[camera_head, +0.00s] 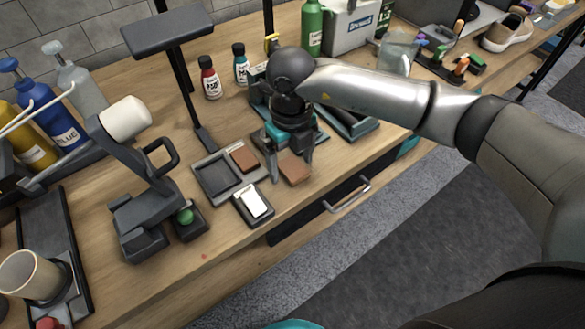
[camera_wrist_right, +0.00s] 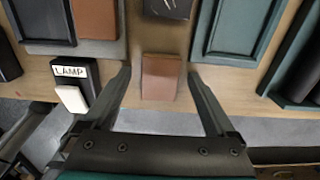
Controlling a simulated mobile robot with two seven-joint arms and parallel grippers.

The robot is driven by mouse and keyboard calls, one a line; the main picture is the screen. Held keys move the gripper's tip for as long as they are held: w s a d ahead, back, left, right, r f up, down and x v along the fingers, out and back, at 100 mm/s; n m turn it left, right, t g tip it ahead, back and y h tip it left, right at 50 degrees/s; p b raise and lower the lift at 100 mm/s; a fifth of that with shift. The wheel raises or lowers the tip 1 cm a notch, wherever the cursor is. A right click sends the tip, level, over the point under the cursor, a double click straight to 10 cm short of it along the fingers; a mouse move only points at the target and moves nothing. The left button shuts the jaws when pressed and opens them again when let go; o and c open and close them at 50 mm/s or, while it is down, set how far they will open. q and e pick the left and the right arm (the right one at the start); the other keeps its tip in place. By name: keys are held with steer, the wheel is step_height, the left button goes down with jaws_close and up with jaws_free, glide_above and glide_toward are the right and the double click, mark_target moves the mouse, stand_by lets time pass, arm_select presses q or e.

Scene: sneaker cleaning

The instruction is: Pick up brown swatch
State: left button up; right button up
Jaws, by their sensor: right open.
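A brown swatch (camera_head: 294,168) lies near the table's front edge, right of the grey tray. It also shows in the right wrist view (camera_wrist_right: 160,77), between and just beyond the two fingertips. My right gripper (camera_head: 290,174) points down over it, open, with one finger to each side. No contact with the swatch is clear. A second brown piece (camera_head: 244,158) lies in the grey tray (camera_head: 213,191); it also shows at the top of the right wrist view (camera_wrist_right: 95,18). My left gripper is not in view.
A lamp switch (camera_head: 252,204) stands left of the right gripper, labelled LAMP in the right wrist view (camera_wrist_right: 72,85). Teal-edged trays (camera_head: 350,121) lie to the right. Bottles (camera_head: 209,78) stand behind. The table's front edge is close, with a drawer handle (camera_head: 347,195) below.

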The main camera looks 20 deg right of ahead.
steer(key=c, duration=1.4)
steer(key=shift+r, duration=0.1)
step_height(320, 180, up, 20)
steer(key=p, duration=0.3)
steer(key=n, duration=2.8)
glide_above(307, 174)
steer(key=s+d, duration=0.2)
steer(key=s, duration=0.1)
step_height(307, 174, down, 4)
steer(key=n, duration=0.4)
steer(key=shift+s+f, duration=0.25)
